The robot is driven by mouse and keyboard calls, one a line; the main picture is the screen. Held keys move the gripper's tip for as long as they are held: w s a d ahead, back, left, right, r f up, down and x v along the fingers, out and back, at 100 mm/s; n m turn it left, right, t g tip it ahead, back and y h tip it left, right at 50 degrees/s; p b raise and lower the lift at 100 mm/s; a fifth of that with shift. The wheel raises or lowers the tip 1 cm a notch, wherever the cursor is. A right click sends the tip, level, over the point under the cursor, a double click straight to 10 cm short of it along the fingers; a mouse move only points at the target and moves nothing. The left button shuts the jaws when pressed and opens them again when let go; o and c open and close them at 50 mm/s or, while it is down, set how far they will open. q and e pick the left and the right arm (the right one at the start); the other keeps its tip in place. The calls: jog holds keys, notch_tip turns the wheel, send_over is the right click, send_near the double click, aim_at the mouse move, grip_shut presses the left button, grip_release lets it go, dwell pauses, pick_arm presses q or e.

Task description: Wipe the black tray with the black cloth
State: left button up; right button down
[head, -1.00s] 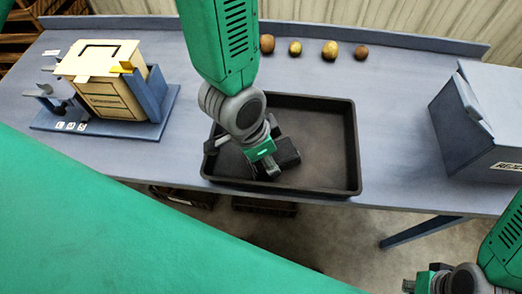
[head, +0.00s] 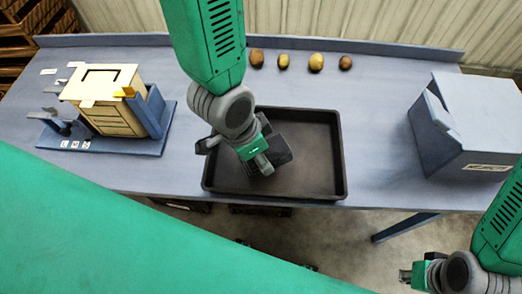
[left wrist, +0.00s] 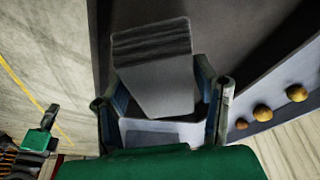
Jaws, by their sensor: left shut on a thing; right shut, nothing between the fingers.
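The black tray (head: 341,155) lies on the blue table, its inside bare except for the cloth. My left gripper (head: 259,157) points down inside the tray, left of its middle, and is shut on the black cloth (head: 280,143). In the left wrist view the cloth (left wrist: 155,75) looks grey and sits as a folded pad between the fingers, over the dark tray floor (left wrist: 225,35). Whether the cloth presses on the floor is hard to tell. My right gripper (head: 408,275) is shut and empty at the lower right, clear of the table's front edge.
Several potatoes (head: 316,62) lie in a row behind the tray. A cream box in a blue stand (head: 103,103) is at the left. A blue, slanted bin (head: 470,125) stands at the right. The table is clear between tray and bin.

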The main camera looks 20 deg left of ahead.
pick_arm(q)
jog(key=shift+a+f, duration=0.1)
notch_tip(320, 180, up, 3)
jog(key=p, duration=0.2)
jog(key=shift+p, duration=0.4)
dwell(0.5)
